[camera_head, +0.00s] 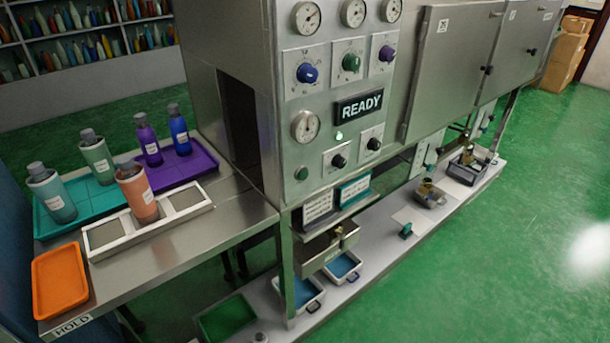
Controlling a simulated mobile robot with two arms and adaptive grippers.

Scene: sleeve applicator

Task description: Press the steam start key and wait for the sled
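A steel machine's front panel (345,100) stands in the middle of the view, with a lit display (359,105) reading READY. A green lamp (339,136) glows below the display. A round green button (301,173), which may be the steam start key, is at the panel's lower left; its label cannot be read. Neither gripper is in view.
A teal tray (85,205) and a purple tray (200,160) hold upright bottles behind the carrier. An empty orange tray (60,280) lies at the table's front left, near a HOLD label (73,325). Blue-lined bins (343,267) sit under the machine. Green floor is clear at right.

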